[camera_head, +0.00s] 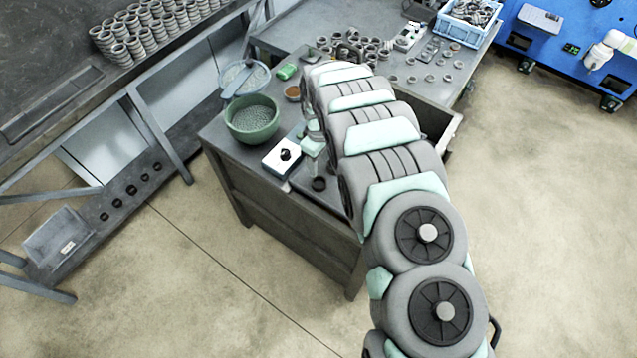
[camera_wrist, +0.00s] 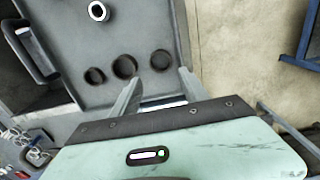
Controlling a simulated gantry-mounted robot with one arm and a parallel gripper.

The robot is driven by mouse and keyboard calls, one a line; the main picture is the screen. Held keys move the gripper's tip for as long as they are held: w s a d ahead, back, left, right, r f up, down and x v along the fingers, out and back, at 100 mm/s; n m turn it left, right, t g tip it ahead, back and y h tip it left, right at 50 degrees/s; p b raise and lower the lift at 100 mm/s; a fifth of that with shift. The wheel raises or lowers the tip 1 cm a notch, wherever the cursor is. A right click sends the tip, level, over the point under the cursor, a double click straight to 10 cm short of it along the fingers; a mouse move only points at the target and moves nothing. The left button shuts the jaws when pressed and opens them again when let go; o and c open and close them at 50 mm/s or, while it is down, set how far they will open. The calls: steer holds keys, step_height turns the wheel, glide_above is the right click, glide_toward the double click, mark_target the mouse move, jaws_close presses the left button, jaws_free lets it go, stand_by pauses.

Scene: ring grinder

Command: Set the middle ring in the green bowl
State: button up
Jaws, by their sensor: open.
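Three dark rings lie in a row on the grey bench in the wrist view. The middle ring (camera_wrist: 124,66) is between a left one (camera_wrist: 95,76) and a right one (camera_wrist: 160,60). My gripper (camera_wrist: 160,76) is open and empty, its fingertips pointing toward the row; the middle ring appears just left of the left fingertip, and the right ring appears between the tips. In the head view one dark ring (camera_head: 319,184) shows near the bench edge; my arm hides others. The green bowl (camera_head: 252,132), filled with grey-green grains, stands left of my gripper (camera_head: 316,163) and is outside the wrist view.
A white box (camera_head: 283,160) with a dark knob stands between bowl and gripper. A bluish bowl (camera_head: 262,76), a green block (camera_head: 287,71) and a small brown dish (camera_head: 292,93) are behind. Several rings crowd the back bench.

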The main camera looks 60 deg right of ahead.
glide_above(319, 186)
steer(key=shift+f+p, duration=0.3)
steer(key=shift+f, duration=3.25)
steer(key=shift+f+b, duration=0.45)
steer(key=shift+f, duration=1.35)
steer(key=shift+s, duration=0.1)
jaws_close()
steer(key=shift+r, duration=0.1)
